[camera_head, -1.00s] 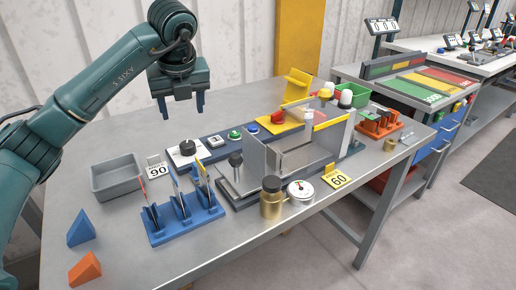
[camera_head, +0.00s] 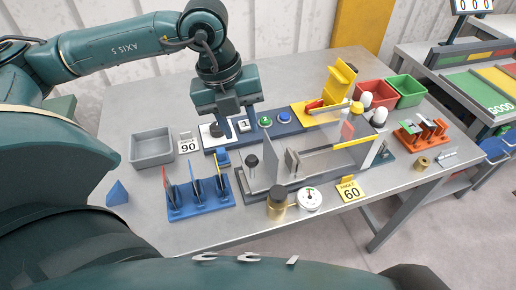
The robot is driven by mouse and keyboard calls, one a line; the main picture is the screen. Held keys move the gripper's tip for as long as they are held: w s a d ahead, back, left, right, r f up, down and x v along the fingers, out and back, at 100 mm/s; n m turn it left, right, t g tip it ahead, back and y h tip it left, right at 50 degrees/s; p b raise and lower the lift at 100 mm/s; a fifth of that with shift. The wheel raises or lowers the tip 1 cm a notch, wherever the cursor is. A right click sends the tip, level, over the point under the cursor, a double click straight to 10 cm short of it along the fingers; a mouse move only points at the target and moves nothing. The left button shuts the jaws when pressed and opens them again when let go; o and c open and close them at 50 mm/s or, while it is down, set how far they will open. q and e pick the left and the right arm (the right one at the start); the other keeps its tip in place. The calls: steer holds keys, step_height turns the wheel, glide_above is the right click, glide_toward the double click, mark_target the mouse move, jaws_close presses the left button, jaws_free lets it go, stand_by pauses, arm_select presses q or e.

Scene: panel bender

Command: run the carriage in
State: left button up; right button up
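The panel bender stands in the middle of the table, with clear guard panels (camera_head: 330,137) around a grey bed. A post with a black knob (camera_head: 252,161) stands at the bed's left end and looks like the carriage handle. I cannot clearly tell the carriage's own outline. My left gripper (camera_head: 238,122) points down behind and left of that knob, over the control strip by the black dial (camera_head: 216,130). Its fingers are apart, with nothing seen between them. Whether it touches the dial cannot be told. My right gripper is not in view.
The strip carries a green button (camera_head: 265,120) and a blue button (camera_head: 284,116). A blue rack (camera_head: 203,210) with upright pieces and a grey bin (camera_head: 152,147) are at left. A brass cylinder (camera_head: 277,200) and dial gauge (camera_head: 309,198) stand in front. Red (camera_head: 372,94) and green bins (camera_head: 406,89) stand behind.

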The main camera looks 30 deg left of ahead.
mark_target(250, 156)
arm_select(q)
steer(key=f, duration=0.3)
steer(key=w+d+f, duration=0.1)
steer(key=f, duration=0.3)
steer(key=f+p, duration=0.1)
steer(key=f, duration=0.3)
steer(key=shift+w+d+f, duration=0.15)
steer(key=shift+d, duration=0.2)
steer(key=shift+c, duration=0.2)
jaws_close()
